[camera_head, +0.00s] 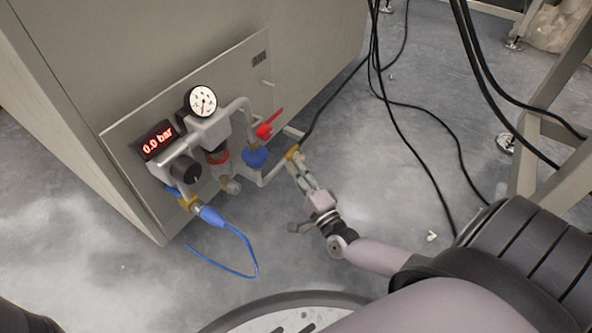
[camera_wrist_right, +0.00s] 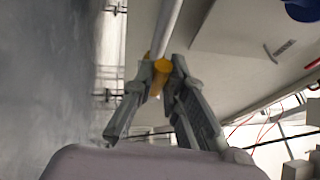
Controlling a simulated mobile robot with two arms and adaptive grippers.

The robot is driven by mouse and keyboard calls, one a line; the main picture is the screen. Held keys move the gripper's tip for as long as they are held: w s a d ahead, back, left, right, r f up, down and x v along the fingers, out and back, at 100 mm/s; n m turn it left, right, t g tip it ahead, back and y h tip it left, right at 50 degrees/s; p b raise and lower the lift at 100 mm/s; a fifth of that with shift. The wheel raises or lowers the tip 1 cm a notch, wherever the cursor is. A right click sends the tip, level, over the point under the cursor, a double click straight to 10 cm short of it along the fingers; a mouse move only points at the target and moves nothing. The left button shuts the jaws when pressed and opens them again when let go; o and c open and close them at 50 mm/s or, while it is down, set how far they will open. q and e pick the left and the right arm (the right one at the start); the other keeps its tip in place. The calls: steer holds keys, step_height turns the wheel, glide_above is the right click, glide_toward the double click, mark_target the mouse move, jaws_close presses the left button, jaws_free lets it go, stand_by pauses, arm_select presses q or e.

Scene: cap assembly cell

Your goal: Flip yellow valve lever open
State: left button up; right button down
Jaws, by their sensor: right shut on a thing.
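The yellow valve lever (camera_head: 292,152) is at the right end of the pipework on the panel, low on the cabinet's side. My right gripper (camera_head: 299,166) reaches it from the lower right, its fingertips at the lever. In the right wrist view the yellow lever (camera_wrist_right: 161,66) shows between the two fingertips of my right gripper (camera_wrist_right: 160,78), beside a light pipe. The gripper is shut on it. The fingers partly hide the lever, and I cannot tell its exact angle. My left gripper is out of view.
A blue hose (camera_head: 236,229) hangs below. Black cables (camera_head: 375,85) run to the floor. The floor around my right gripper is mostly clear.

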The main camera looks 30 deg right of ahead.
steer(key=shift+f, duration=0.1)
steer(key=c, duration=1.6)
jaws_free()
steer(key=s, duration=0.4)
steer(key=s+f, duration=0.1)
steer(key=s, duration=0.3)
steer(key=s+f, duration=0.1)
steer(key=s, duration=0.3)
steer(key=shift+a, duration=0.3)
steer(key=shift+w, duration=0.1)
